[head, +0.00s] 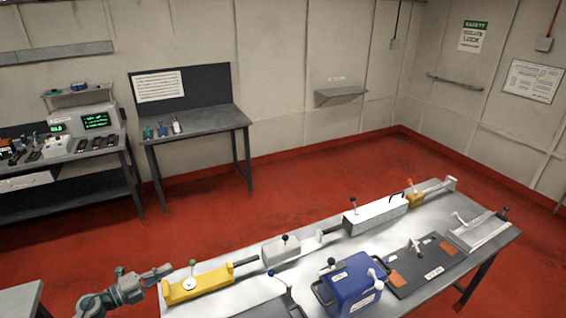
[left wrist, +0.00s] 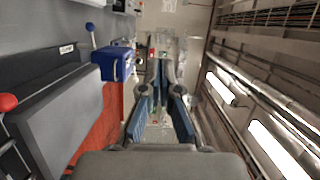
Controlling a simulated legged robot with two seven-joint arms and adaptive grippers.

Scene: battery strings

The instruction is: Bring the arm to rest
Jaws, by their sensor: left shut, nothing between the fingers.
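My left gripper (head: 158,273) comes in at the lower left of the head view, beside the left end of the long metal table (head: 250,295). It is shut and empty, near the yellow fixture (head: 198,284) but apart from it as far as I can tell. The gripper's fingers (left wrist: 160,68) also show in the left wrist view, pointing away from the camera with nothing between them. My right gripper is not in view.
The table carries a white box (head: 375,215), a grey block (head: 281,250), a blue case (head: 352,287) and a dark board (head: 425,268). A workbench (head: 195,120) stands by the back wall. Red floor between is clear.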

